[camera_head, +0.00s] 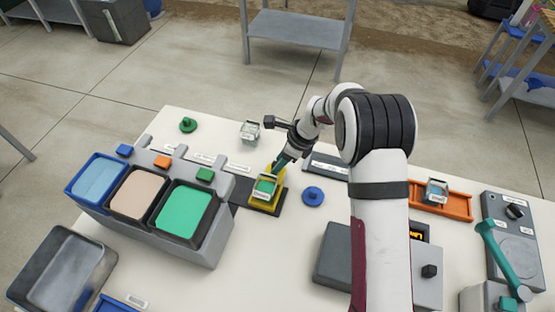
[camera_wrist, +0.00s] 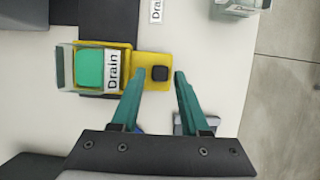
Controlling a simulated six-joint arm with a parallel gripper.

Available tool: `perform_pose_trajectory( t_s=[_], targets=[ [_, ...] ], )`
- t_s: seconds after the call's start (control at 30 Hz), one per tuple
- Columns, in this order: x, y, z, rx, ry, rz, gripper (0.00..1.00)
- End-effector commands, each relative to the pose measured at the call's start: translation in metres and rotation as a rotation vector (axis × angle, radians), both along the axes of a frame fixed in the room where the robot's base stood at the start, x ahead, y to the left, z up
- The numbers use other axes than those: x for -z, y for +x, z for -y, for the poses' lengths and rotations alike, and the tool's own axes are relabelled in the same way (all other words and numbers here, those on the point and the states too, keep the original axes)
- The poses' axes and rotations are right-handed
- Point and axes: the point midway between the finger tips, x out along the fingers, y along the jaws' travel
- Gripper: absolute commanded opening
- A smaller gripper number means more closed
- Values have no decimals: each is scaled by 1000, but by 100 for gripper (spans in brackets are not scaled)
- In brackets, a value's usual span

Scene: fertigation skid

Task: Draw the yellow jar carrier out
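The yellow jar carrier (camera_head: 254,205) sits on a dark strip at the middle of the table, holding a jar of green liquid (camera_head: 266,186). In the wrist view the carrier (camera_wrist: 126,52) has a tab with a black knob (camera_wrist: 160,73), and the jar (camera_wrist: 89,69) bears a label reading "Drain". My gripper (camera_wrist: 159,72) is open, its teal fingertips on either side of the knob with gaps showing. In the head view my gripper (camera_head: 281,163) is at the carrier's far end. Height above the tab is hard to tell.
A grey rack (camera_head: 215,246) with blue, beige and green tanks stands left of the carrier. A blue round knob piece (camera_head: 313,196) lies to its right. A clear jar (camera_head: 250,131) stands behind. An orange tray (camera_head: 455,207) holding another jar is at right.

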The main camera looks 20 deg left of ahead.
Motion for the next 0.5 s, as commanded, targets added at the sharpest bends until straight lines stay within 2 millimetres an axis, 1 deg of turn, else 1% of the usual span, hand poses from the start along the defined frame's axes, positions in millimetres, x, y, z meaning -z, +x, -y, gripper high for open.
perform_pose_trajectory(
  t_s=[0.33,0.43,0.5],
  targets=[
    [-2,0,-1,0,2,1,55],
    [-13,1,3,1,3,2,55],
    [-26,1,9,2,3,4,55]
  ],
)
